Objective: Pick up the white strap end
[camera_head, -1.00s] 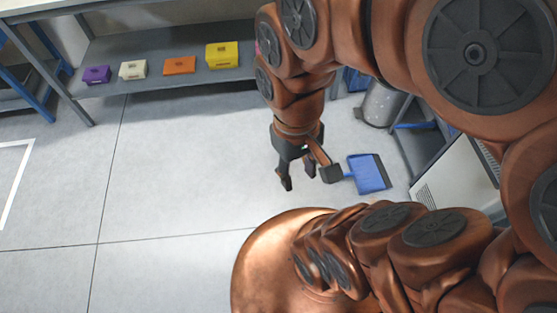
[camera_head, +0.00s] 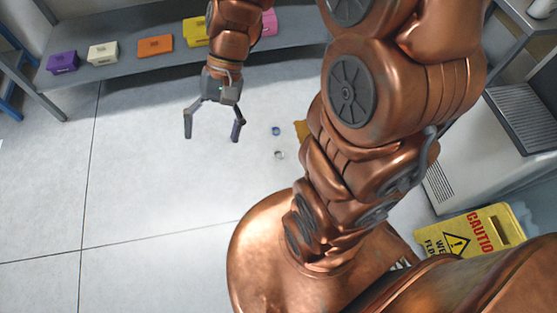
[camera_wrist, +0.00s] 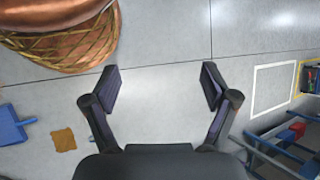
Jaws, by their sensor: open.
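A small whitish, ring-like piece (camera_head: 280,154) lies on the floor right of my gripper in the head view; it may be the white strap end, but it is too small to tell. A small blue piece (camera_head: 276,131) lies just behind it. My gripper (camera_head: 212,137) points down over the floor, open and empty, with its fingers spread wide. In the wrist view my gripper (camera_wrist: 160,85) shows only bare floor between its fingers. I cannot make out the whitish piece in the wrist view.
A grey shelf at the back holds purple (camera_head: 62,62), white (camera_head: 103,53), orange (camera_head: 155,45), yellow (camera_head: 196,31) and pink (camera_head: 268,21) boxes. A blue dustpan (camera_wrist: 10,126) and a brown piece (camera_wrist: 63,140) lie on the floor.

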